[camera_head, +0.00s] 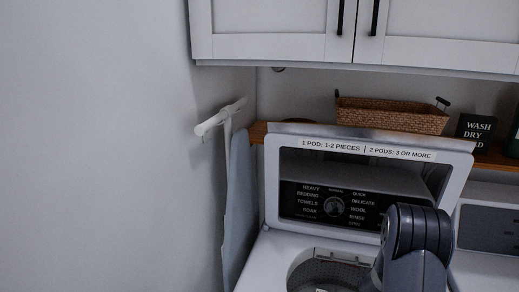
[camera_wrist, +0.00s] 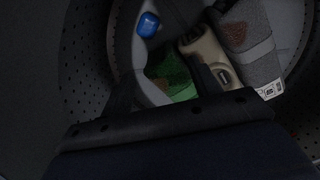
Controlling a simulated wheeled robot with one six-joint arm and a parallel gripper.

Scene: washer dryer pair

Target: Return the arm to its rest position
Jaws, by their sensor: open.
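My arm (camera_head: 415,240) reaches down over the open top-load washer (camera_head: 265,275) at the lower right of the head view. My gripper is hidden behind the arm there. In the wrist view, the dark wide shape of my gripper (camera_wrist: 170,122) fills the bottom edge; it is open, and I see nothing held in it. It faces down into the perforated drum (camera_wrist: 78,70). In the drum lie a blue capped item (camera_wrist: 147,24), a green cloth (camera_wrist: 172,78), a beige item (camera_wrist: 208,55) and a grey cloth (camera_wrist: 250,45).
The washer's raised lid (camera_head: 365,160) stands behind the arm. A wicker basket (camera_head: 390,115) and a dark sign (camera_head: 476,128) are on the wooden shelf, under white cabinets (camera_head: 270,30). An ironing board (camera_head: 236,200) leans at the left. The wall side is clear.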

